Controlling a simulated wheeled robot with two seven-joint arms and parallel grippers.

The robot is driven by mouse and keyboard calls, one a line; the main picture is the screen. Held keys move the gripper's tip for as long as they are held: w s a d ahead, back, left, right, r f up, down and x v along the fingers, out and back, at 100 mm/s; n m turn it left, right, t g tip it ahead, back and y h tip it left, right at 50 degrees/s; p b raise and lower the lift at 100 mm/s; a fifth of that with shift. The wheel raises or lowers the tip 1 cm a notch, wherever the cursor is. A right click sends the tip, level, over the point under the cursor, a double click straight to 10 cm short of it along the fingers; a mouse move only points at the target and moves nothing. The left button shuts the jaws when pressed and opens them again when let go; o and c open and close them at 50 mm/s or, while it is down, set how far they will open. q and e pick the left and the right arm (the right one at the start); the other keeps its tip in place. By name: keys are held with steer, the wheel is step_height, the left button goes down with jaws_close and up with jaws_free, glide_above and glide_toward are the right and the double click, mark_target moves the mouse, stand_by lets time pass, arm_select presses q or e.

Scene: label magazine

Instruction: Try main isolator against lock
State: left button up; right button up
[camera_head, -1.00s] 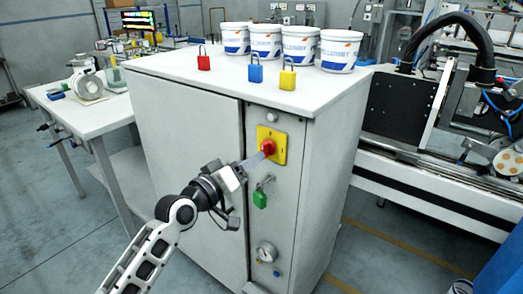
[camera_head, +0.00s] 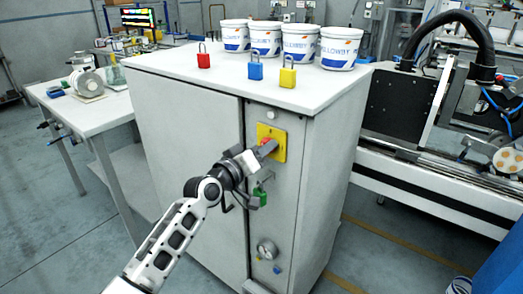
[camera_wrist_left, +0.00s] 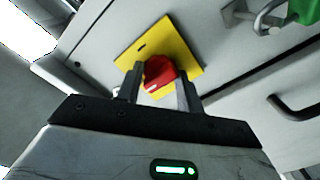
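The main isolator is a red rotary knob on a yellow plate (camera_head: 280,151) on the grey cabinet's front. In the left wrist view the red knob (camera_wrist_left: 160,72) sits between the two fingers of my left gripper (camera_wrist_left: 158,88), filling the gap; they look shut on it. In the head view the left gripper (camera_head: 267,148) reaches the plate and mostly hides the knob. A green padlock (camera_head: 261,197) hangs on a hasp just below the plate, partly behind the gripper. Part of it shows at the top right of the wrist view (camera_wrist_left: 304,10). My right gripper is not in view.
Red (camera_head: 204,60), blue (camera_head: 256,70) and yellow (camera_head: 288,76) padlocks stand on the cabinet top (camera_head: 185,67), before several white tubs (camera_head: 340,48). A pressure gauge (camera_head: 267,249) is low on the front. A side table (camera_head: 75,115) stands left, machinery right.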

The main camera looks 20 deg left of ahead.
arm_select(q)
steer(key=shift+f+m+b, duration=0.1)
steer(key=shift+m+b, duration=0.2)
steer(key=shift+m, duration=0.8)
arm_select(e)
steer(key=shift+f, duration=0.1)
arm_select(q)
steer(key=o, duration=1)
steer(key=b+v, duration=0.1)
steer(key=v, duration=1.5)
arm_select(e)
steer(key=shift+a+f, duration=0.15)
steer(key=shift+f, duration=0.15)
